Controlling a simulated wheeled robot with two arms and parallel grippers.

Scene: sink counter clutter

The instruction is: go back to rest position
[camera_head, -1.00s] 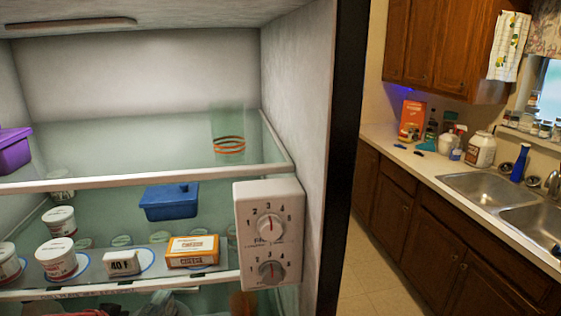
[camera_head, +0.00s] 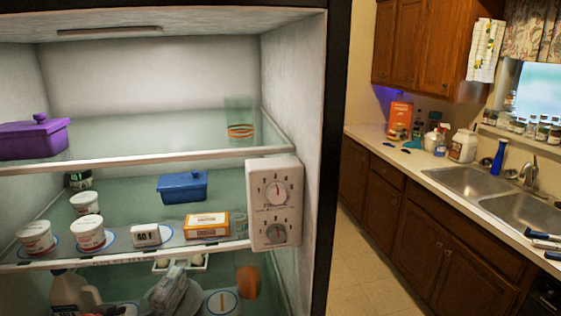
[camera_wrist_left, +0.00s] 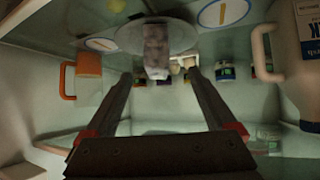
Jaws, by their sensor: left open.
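My left gripper (camera_wrist_left: 158,76) shows in the left wrist view, with its two dark fingers spread apart and no object clamped between them. It is at the open fridge, facing a lower shelf. A wrapped package (camera_wrist_left: 157,48) on a round plate (camera_wrist_left: 184,38) appears just beyond the fingertips; I cannot tell the exact gap. In the head view the same package (camera_head: 168,290) lies on the lower shelf, and I cannot make out the left gripper there. My right gripper is in neither view.
A milk jug (camera_head: 72,292) and an orange mug (camera_head: 247,282) flank the plate. Tubs, a blue dish (camera_head: 183,187) and an orange box (camera_head: 207,225) fill the middle shelf. The dial box (camera_head: 274,203) is at the fridge's right. Floor (camera_head: 358,275) shows clear before the sink counter.

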